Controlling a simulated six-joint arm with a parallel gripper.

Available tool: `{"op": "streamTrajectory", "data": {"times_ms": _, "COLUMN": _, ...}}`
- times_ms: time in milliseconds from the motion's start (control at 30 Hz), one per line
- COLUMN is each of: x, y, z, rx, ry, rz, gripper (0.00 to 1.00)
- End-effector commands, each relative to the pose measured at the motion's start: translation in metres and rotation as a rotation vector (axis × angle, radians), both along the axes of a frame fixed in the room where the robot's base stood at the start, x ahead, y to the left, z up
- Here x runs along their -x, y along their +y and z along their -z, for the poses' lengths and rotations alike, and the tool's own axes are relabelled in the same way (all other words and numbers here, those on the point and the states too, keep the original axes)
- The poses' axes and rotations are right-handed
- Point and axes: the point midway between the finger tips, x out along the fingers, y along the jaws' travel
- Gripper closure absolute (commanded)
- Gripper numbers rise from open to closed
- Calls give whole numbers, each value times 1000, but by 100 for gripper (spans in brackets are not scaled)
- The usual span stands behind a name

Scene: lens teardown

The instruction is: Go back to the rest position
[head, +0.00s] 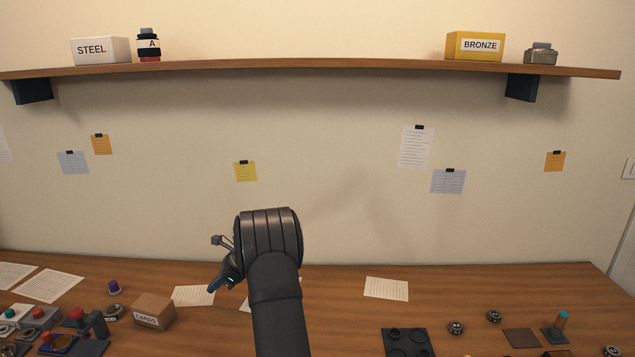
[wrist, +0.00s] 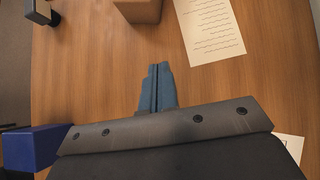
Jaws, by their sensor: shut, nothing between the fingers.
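My gripper (head: 214,286) is raised above the left-middle part of the desk in the head view, left of my dark arm. In the wrist view my gripper (wrist: 158,68) points at the wooden desk, its two blue fingers closed together with nothing between them. A sheet of paper (wrist: 212,30) lies beyond the fingertips to the right. Part of the desk behind my arm is hidden in the head view.
A brown CARDS box (head: 154,314) stands left of my gripper, near a red-topped fixture (head: 78,318). A dark tray with round recesses (head: 408,342) lies right of my arm. A shelf (head: 310,68) spans the wall above. The desk's back right is mostly clear.

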Motion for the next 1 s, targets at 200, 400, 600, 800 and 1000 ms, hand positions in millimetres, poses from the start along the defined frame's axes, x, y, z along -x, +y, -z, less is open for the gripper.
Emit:
{"op": "streamTrajectory", "data": {"times_ms": 200, "x": 4, "y": 24, "z": 24, "rx": 0, "ry": 2, "rz": -2, "gripper": 100}}
{"op": "streamTrajectory", "data": {"times_ms": 400, "x": 7, "y": 52, "z": 53, "rx": 1, "ry": 2, "rz": -2, "gripper": 100}}
{"op": "streamTrajectory", "data": {"times_ms": 600, "x": 11, "y": 84, "z": 68, "rx": -1, "ry": 0, "rz": -3, "gripper": 100}}
{"op": "streamTrajectory", "data": {"times_ms": 800, "x": 13, "y": 107, "z": 67, "rx": 0, "ry": 0, "rz": -1, "gripper": 100}}
{"op": "streamTrajectory", "data": {"times_ms": 1000, "x": 12, "y": 99, "z": 67, "rx": 0, "ry": 1, "rz": 1, "gripper": 100}}
